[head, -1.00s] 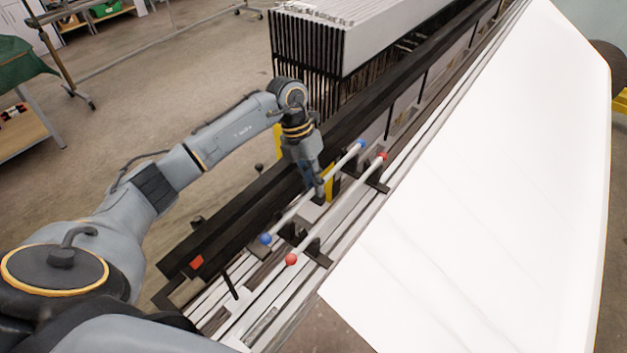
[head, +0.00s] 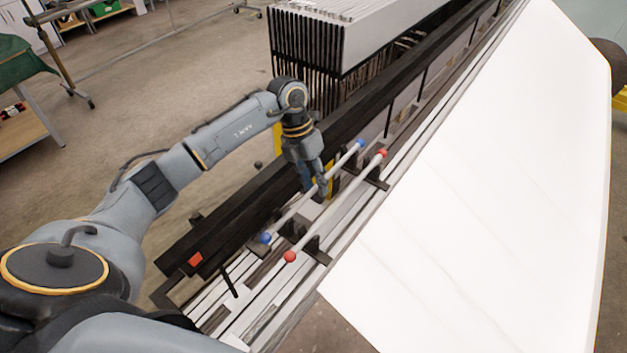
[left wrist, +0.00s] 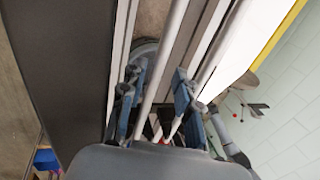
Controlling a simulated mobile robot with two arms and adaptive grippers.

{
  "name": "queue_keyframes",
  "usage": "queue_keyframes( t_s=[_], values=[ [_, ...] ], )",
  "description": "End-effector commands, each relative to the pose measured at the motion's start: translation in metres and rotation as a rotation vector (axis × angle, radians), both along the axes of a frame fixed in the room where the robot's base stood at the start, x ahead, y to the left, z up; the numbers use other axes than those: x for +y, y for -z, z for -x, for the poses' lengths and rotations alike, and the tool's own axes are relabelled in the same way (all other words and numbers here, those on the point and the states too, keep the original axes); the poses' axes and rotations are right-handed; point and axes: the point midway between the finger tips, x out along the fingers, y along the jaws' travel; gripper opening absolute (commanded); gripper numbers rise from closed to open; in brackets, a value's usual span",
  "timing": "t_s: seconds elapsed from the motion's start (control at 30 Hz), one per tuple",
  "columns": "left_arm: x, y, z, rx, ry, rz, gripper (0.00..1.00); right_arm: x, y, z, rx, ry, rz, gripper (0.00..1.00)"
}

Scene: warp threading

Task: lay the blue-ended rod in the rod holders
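The blue-ended rod (head: 289,214) is white with a blue ball at each end. It lies lengthwise along the loom, left of and roughly parallel to the red-ended rod (head: 336,208). Black rod holders (head: 375,178) stand under the rods; I cannot tell whether the blue-ended rod is fully seated in its own. My left gripper (head: 316,187) is open at the middle of the blue-ended rod. In the left wrist view, the rod (left wrist: 163,70) passes between its spread fingers (left wrist: 158,92). My right gripper is out of view.
A dark loom beam (head: 235,222) runs close along the left of the rods. A block of upright frames (head: 305,50) stands behind my left gripper. A wide white sheet (head: 480,190) slopes away on the right.

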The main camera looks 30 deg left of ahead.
Motion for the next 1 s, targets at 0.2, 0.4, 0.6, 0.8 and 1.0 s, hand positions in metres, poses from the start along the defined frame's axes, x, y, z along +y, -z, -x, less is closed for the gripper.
queue_keyframes(
  t_s=[0.2, 0.4, 0.6, 0.8, 1.0],
  values=[
    [0.004, -0.001, -0.001, -0.002, -0.007, -0.007, 0.38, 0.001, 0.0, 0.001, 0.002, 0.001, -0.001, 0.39],
    [0.005, 0.0, -0.001, -0.001, -0.008, -0.009, 0.38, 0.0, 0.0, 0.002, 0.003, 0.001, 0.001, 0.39],
    [0.009, -0.013, -0.002, -0.004, -0.01, -0.011, 0.38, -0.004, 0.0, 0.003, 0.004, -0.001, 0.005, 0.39],
    [0.02, -0.052, -0.005, -0.008, -0.011, -0.012, 0.38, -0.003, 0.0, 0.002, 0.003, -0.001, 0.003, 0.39],
    [0.029, -0.09, -0.005, -0.005, -0.008, -0.009, 0.38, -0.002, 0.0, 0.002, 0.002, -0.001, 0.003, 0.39]
  ],
)
